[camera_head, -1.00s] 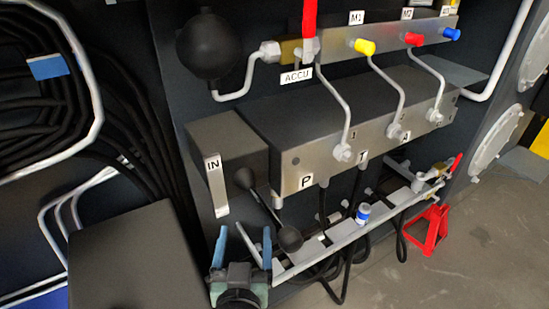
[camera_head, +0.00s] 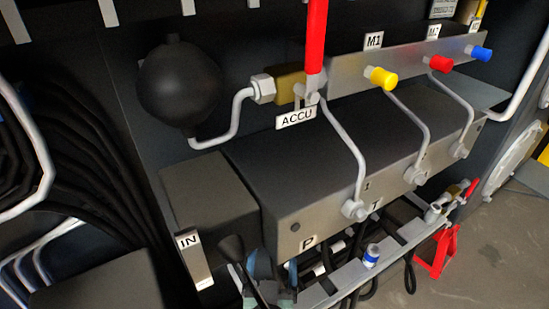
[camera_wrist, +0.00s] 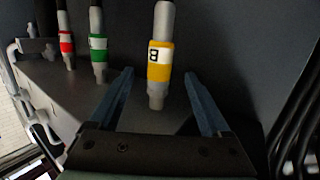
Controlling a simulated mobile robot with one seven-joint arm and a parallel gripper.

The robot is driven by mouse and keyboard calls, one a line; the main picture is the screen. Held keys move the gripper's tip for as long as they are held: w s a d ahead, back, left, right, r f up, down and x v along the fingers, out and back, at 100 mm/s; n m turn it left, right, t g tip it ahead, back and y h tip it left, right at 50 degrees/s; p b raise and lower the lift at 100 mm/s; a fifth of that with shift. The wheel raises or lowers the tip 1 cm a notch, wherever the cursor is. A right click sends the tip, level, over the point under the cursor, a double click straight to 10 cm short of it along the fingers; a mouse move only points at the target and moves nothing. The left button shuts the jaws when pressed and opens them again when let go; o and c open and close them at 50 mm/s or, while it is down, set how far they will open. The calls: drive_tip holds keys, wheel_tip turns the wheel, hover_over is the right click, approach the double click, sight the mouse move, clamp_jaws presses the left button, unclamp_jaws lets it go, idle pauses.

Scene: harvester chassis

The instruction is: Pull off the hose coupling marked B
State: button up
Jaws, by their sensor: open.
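The hose coupling marked B (camera_wrist: 158,90) has a yellow band with an upside-down black B, in the middle of the wrist view. It hangs on a grey hose end and shows between the two blue fingers of my gripper (camera_wrist: 160,75). The fingers stand apart, with a gap on each side of the coupling. In the head view my gripper (camera_head: 274,264) is low, below the P end of the valve block, partly hidden by a black lever. I cannot make out coupling B in the head view.
Couplings with a green band (camera_wrist: 98,43) and a red band (camera_wrist: 66,42) hang left of B in the wrist view. Black hoses (camera_wrist: 298,110) run at its right. In the head view the valve block (camera_head: 320,205) and a black lever knob (camera_head: 231,248) crowd my gripper.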

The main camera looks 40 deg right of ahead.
drive_tip(key=p+x, duration=0.1)
drive_tip(key=x, duration=0.8)
drive_tip(key=shift+w+d, duration=0.2)
drive_tip(key=shift+d, duration=0.1)
drive_tip(key=shift+c, duration=0.4)
clamp_jaws()
drive_tip(key=c, duration=0.7)
unclamp_jaws()
clamp_jaws()
drive_tip(key=shift+f+b, duration=0.45)
drive_tip(key=shift+f, duration=0.05)
